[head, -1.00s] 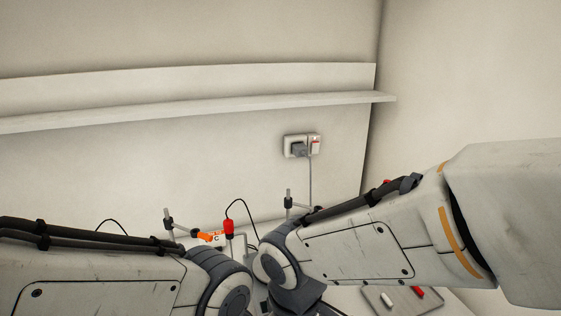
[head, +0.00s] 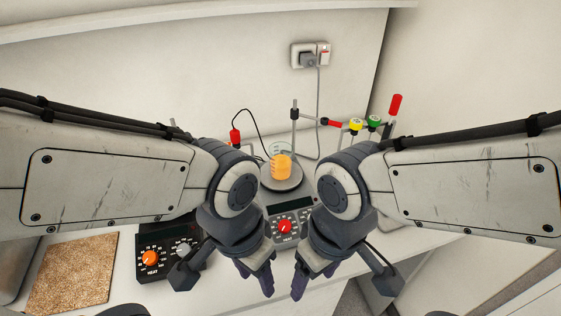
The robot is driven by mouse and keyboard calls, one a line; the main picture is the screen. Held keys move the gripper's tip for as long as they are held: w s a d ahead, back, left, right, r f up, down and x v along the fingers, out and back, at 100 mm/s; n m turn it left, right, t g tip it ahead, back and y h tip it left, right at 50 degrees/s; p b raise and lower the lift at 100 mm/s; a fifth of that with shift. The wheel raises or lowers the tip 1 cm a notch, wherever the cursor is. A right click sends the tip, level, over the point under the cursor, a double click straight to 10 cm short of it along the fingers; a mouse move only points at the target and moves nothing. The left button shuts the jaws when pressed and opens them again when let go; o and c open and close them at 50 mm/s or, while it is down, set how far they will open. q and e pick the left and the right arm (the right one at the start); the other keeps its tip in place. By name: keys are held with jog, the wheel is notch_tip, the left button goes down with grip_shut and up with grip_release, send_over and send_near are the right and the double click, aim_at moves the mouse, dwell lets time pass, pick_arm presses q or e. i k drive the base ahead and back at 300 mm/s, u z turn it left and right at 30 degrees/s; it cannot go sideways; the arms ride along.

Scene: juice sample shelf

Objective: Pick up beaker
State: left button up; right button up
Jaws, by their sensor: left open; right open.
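A small beaker (head: 281,166) with orange liquid stands upright on the round plate of a hot plate, seen in the head view between my two arms. My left gripper (head: 258,284) hangs in front of the hot plate, nearer to me than the beaker, and is open and empty. My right gripper (head: 305,282) hangs just to its right, also open and empty. Neither gripper touches the beaker. The beaker is in plain view; parts of the hot plate are hidden by my wrists.
The hot plate's control panel (head: 288,222) has a red knob. A second black heater panel (head: 165,256) with an orange knob is at the left, beside a brown mat (head: 72,275). Stand rods with red, yellow and green clamps (head: 356,124) rise behind. A wall socket (head: 310,55) is at the back.

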aim_at(280, 153)
jog(key=k, duration=0.5)
jog(key=z, duration=1.35)
jog(key=i, duration=1.1)
jog(key=u, duration=3)
